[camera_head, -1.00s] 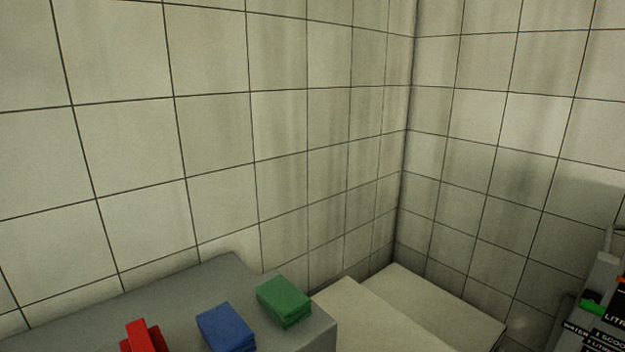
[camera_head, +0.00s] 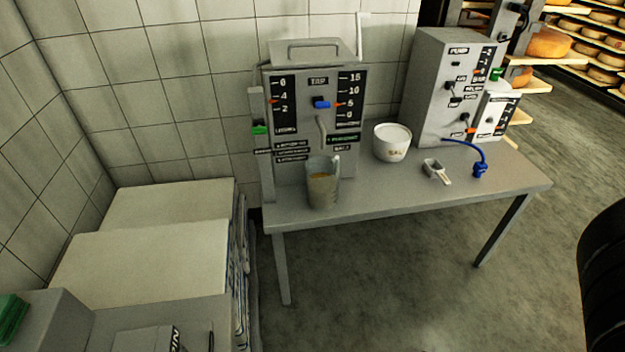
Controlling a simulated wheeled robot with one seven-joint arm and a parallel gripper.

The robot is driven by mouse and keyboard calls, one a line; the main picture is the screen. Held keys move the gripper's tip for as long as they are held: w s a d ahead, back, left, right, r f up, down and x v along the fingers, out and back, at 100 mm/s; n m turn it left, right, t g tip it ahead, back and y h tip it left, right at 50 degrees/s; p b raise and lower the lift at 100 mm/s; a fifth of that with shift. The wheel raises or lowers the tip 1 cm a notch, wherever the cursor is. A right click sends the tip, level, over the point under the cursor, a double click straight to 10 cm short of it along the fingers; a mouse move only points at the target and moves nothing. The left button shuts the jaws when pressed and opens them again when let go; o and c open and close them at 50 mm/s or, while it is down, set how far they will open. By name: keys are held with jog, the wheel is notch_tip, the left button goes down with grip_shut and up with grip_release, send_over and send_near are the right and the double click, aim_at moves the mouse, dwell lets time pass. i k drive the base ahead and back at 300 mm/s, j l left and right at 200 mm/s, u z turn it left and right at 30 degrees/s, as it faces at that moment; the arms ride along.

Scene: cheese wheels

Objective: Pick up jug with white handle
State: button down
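A translucent grey jug (camera_head: 322,188) with brownish contents stands upright on the grey table (camera_head: 400,190), near its left end. It is in front of a grey machine (camera_head: 290,120) marked TAP, below the machine's spout. A pale handle-like part shows at the jug's right side; its colour is hard to tell from white or grey. My gripper is not in view.
A white tub (camera_head: 392,142), a metal scoop (camera_head: 436,172) and a blue hose nozzle (camera_head: 480,170) are on the table right of the jug. A second grey machine (camera_head: 440,85) stands behind them. Pale stacked blocks (camera_head: 150,260) lie left of the table. Floor (camera_head: 400,290) in front is clear.

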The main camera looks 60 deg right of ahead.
aim_at(322, 173)
jog(key=i+j+z, duration=0.2)
jog(key=j+z, duration=0.15)
jog(key=i+j+z, duration=0.1)
jog(key=j+z, duration=0.3)
jog(key=i+j+z, duration=0.1)
jog(key=j+z, duration=0.25)
